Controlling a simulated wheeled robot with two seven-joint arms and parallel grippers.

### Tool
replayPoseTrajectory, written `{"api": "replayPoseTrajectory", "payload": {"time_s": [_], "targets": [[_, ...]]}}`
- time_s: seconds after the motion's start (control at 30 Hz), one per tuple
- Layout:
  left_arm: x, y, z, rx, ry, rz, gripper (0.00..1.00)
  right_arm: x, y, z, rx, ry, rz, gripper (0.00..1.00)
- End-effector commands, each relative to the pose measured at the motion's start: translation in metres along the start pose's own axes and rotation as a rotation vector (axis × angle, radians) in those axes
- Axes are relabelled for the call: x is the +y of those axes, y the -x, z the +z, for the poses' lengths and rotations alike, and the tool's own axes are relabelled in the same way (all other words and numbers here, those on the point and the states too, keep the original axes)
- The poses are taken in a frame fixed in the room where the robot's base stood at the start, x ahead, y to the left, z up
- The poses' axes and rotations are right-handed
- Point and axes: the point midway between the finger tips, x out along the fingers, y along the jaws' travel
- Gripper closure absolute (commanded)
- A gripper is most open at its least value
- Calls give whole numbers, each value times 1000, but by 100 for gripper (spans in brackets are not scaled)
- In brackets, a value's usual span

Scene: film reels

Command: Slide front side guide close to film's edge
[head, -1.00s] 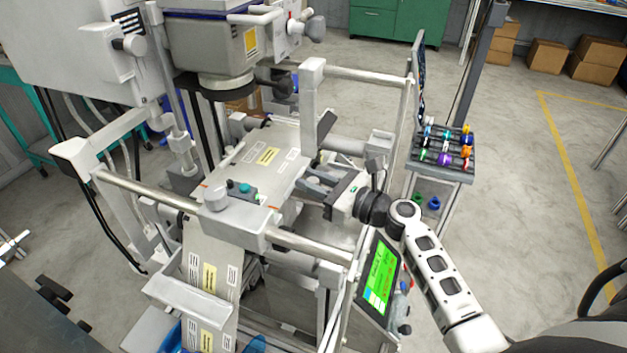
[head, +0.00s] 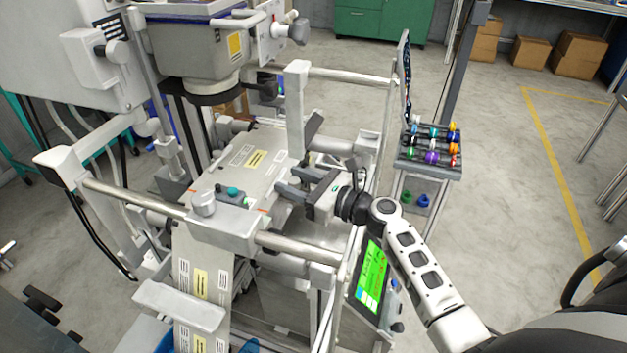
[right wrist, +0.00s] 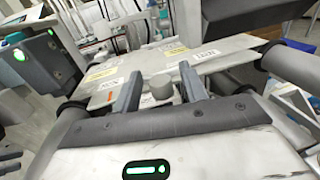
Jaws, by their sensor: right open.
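The film (head: 203,290) is a pale web with white and yellow labels. It rises at the front and runs back over a flat bed, where its labels also show in the right wrist view (right wrist: 115,85). A grey guide block (head: 232,222) with a round knob and a teal button sits on the front rail by the film; it looks like the front side guide. In the right wrist view its dark side (right wrist: 50,65) shows a green light. My right gripper (head: 285,181) is open beside the film's right edge, fingers pointing at it. A small grey cylinder (right wrist: 160,87) appears between or beyond the fingers; contact is unclear.
A metal rail (head: 130,205) crosses in front, and an upright post (head: 296,105) stands behind my right gripper. A rack of coloured reels (head: 430,148) stands to the right. Open floor lies beyond.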

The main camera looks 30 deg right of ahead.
Motion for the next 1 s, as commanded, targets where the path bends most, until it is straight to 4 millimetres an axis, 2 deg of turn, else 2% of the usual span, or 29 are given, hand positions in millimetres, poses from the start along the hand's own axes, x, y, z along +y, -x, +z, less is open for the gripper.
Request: {"api": "replayPoseTrajectory", "payload": {"time_s": [0.17, 0.6, 0.8, 1.0], "targets": [[0, -3, 0, 4, -1, 0, 64, 0, 26, -2, 5, 3, 0, 57], [1, -9, -2, 22, 1, 5, 64, 0, 127, -2, 3, 0, -1, 57], [2, -9, 2, 16, -1, 8, 64, 0, 151, -1, 2, 0, 0, 57], [3, -7, 5, 10, -1, 11, 64, 0, 157, 0, 0, -1, 0, 57]]}}
